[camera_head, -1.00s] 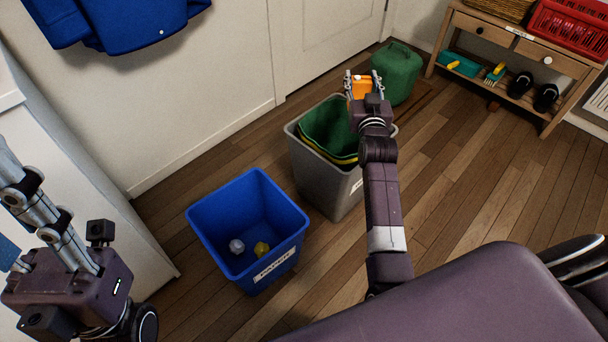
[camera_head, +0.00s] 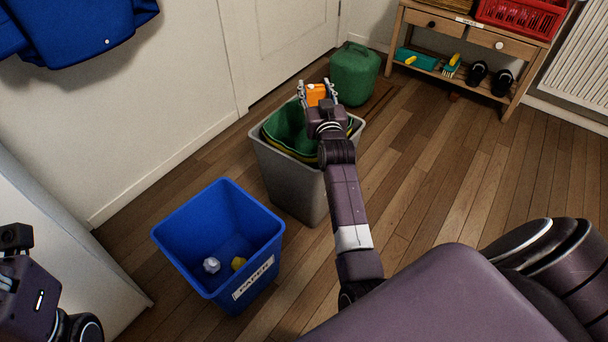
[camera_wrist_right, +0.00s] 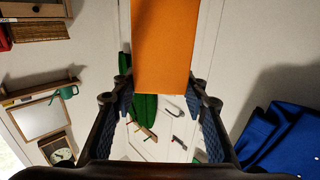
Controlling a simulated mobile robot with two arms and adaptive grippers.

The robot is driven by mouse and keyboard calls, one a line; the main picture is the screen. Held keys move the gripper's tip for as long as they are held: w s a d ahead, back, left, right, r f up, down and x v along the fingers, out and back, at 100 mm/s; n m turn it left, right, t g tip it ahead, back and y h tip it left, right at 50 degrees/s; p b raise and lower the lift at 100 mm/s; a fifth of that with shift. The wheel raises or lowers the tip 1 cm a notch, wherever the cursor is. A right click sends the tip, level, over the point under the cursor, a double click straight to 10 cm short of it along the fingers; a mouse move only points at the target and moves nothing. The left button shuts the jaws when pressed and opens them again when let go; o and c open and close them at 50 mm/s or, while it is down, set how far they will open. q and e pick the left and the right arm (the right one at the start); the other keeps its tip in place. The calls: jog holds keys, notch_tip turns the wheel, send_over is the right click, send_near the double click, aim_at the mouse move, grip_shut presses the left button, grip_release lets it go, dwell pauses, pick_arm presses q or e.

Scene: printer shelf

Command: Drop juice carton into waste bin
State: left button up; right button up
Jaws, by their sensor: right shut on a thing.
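An orange juice carton (camera_head: 316,94) is held in my right gripper (camera_head: 317,92), and it fills the upper middle of the right wrist view (camera_wrist_right: 163,45) between the two fingers. In the head view the right gripper and carton appear over the far rim of the grey waste bin (camera_head: 288,183), which has a green and yellow thing inside. The height of the carton above the bin is hard to tell. The right forearm covers part of the bin's right side. My left arm shows at the lower left edge, but its fingers are out of the picture.
A blue bin labelled PAPER (camera_head: 219,238) with crumpled bits inside stands left of the grey bin. A green canister (camera_head: 354,73) stands behind it by the door. A wooden shelf (camera_head: 455,55) is at the back right. The floor on the right is free.

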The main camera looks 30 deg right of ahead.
jog(key=shift+f, duration=0.1)
jog(key=o, duration=0.9)
jog(key=shift+c, duration=0.2)
jog(key=shift+s, duration=0.1)
jog(key=shift+s+a+f, duration=0.1)
jog(key=shift+s+a, duration=0.1)
jog(key=shift+s, duration=0.15)
jog(key=v, duration=0.6)
jog(key=shift+s+a, duration=0.1)
jog(key=shift+s, duration=0.15)
